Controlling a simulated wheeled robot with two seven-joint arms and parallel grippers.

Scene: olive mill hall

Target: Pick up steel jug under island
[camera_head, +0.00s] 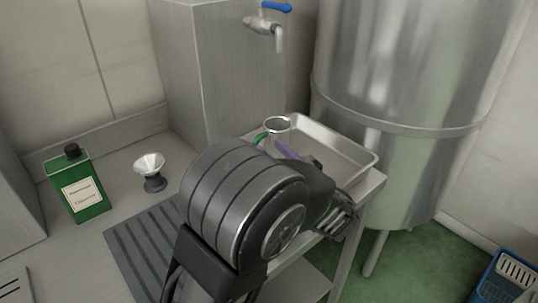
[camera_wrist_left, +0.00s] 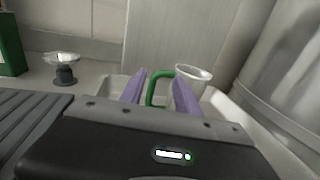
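The steel jug (camera_head: 278,131) is a pale, shiny cup with a green handle. It stands in a shallow steel tray (camera_head: 350,149) on the counter's right end, below the tap. In the left wrist view, the jug's rim and upper body (camera_wrist_left: 193,76) show right of the handle. My left gripper (camera_wrist_left: 159,92) has its two purple fingers apart, with the green handle showing in the gap between them. The right finger overlaps the jug's body in that view; contact is unclear. My left wrist hides the jug's lower part in the head view. My right gripper is not in view.
A green bottle (camera_head: 78,186), a small funnel-topped item (camera_head: 150,170) and a ribbed grey mat (camera_head: 146,246) are on the counter at left. A tap (camera_head: 266,27) juts from a steel housing behind. A large steel tank (camera_head: 400,110) stands close at right. A blue crate (camera_head: 505,277) is on the floor.

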